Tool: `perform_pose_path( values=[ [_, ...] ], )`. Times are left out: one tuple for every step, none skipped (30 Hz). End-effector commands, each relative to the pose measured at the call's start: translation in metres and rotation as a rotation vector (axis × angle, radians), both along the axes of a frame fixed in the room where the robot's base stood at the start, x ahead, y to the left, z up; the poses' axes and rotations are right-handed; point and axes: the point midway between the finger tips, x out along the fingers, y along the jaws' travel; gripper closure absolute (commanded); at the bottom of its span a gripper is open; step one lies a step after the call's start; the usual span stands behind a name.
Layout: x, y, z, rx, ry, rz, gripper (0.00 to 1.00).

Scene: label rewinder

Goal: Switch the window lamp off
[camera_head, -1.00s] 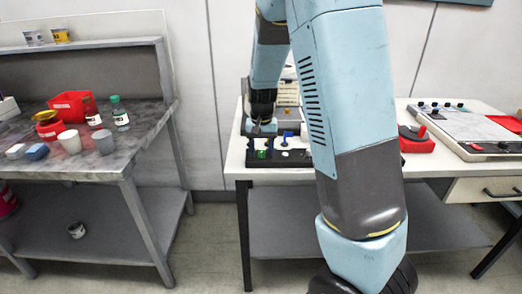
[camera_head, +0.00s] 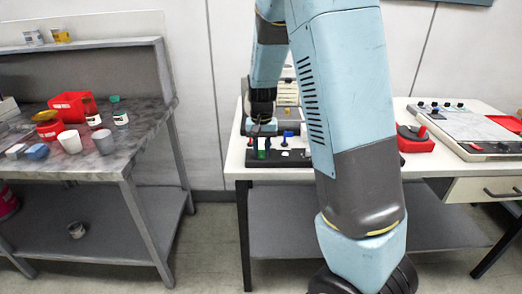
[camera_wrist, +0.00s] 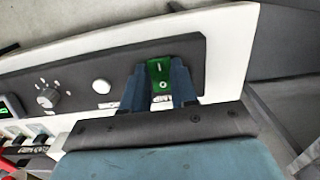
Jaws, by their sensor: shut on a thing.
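A green rocker switch (camera_wrist: 159,76) with I and O marks is set in a black control panel (camera_wrist: 115,68) in the wrist view. My gripper (camera_wrist: 158,90) has its two dark blue fingers on either side of the switch, closed against it. Which way the rocker is tipped I cannot tell. In the head view my gripper (camera_head: 263,138) is low over the left end of the black panel (camera_head: 290,160) on the white table. No label for the window lamp can be read, and no lamp can be picked out.
Beside the switch are a round white button (camera_wrist: 102,86) and a grey knob (camera_wrist: 47,97). A blue part (camera_head: 288,136) stands close to my gripper in the head view. A grey bench (camera_head: 85,168) is at left.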

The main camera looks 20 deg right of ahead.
Motion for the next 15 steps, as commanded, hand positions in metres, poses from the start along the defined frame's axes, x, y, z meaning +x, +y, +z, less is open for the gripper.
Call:
perform_pose_path(
  values=[
    [0.0017, -0.0009, -0.0005, 0.005, 0.022, -0.003, 1.00],
    [0.0026, -0.0012, -0.0004, 0.011, 0.039, -0.004, 1.00],
    [0.0032, -0.0012, -0.0002, 0.018, 0.064, -0.004, 1.00],
    [0.0037, -0.0014, 0.0001, 0.023, 0.082, -0.003, 1.00],
    [0.0046, -0.0019, 0.0002, 0.029, 0.099, -0.004, 1.00],
    [0.0051, -0.0015, -0.0001, 0.035, 0.124, -0.002, 1.00],
    [0.0055, -0.0016, 0.0000, 0.039, 0.141, -0.002, 1.00],
    [0.0060, -0.0020, 0.0004, 0.044, 0.156, -0.002, 1.00],
    [0.0064, -0.0021, 0.0005, 0.049, 0.174, -0.002, 1.00],
    [0.0065, -0.0018, 0.0004, 0.052, 0.187, -0.001, 1.00],
    [0.0069, -0.0017, 0.0005, 0.055, 0.196, -0.001, 1.00],
    [0.0071, -0.0018, 0.0008, 0.059, 0.207, -0.001, 1.00],
    [0.0072, -0.0017, 0.0010, 0.060, 0.213, -0.001, 1.00],
    [0.0073, -0.0017, 0.0011, 0.062, 0.216, 0.000, 1.00],
    [0.0073, -0.0016, 0.0013, 0.063, 0.220, 0.000, 1.00]
  ],
)
